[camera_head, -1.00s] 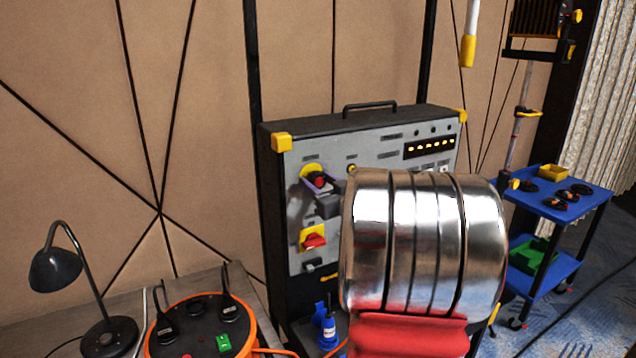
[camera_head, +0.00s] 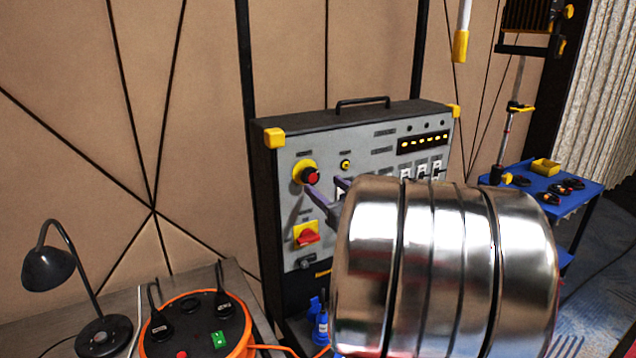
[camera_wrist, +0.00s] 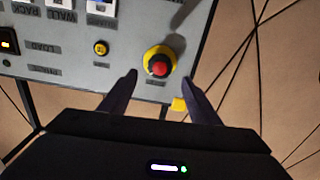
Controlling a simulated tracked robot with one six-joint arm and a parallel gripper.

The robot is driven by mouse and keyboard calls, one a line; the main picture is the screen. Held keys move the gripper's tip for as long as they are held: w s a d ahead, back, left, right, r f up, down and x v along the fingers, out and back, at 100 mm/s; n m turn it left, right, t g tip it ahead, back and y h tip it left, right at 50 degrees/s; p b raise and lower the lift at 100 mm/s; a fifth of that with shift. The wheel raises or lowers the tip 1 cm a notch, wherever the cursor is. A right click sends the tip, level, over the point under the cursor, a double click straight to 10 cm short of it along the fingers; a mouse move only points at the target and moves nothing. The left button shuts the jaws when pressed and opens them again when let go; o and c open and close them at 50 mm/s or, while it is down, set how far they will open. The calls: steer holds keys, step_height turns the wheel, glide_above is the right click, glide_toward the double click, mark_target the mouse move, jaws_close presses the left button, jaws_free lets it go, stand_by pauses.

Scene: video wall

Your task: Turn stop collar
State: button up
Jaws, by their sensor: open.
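The stop control is a red button (camera_head: 313,177) in a yellow round collar (camera_head: 298,170) with a dark ring, at the upper left of the grey panel. The wrist view shows the same red button (camera_wrist: 160,69) and yellow collar (camera_wrist: 152,54), with the panel upside down. My gripper (camera_head: 329,192) is open and empty, right of and below the button in the head view. In the wrist view my gripper (camera_wrist: 160,79) has one fingertip on either side of the button, both short of it and apart from the collar. My arm hides the panel's lower right.
Below the collar is a red switch on a yellow plate (camera_head: 299,226). A small yellow button (camera_head: 345,164) and white switches (camera_head: 421,170) lie to the right. A desk lamp (camera_head: 50,262) and an orange cable reel (camera_head: 197,296) stand left. A blue cart (camera_head: 530,181) stands right.

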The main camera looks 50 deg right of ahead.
steer(key=v, duration=0.6)
stand_by(0.6)
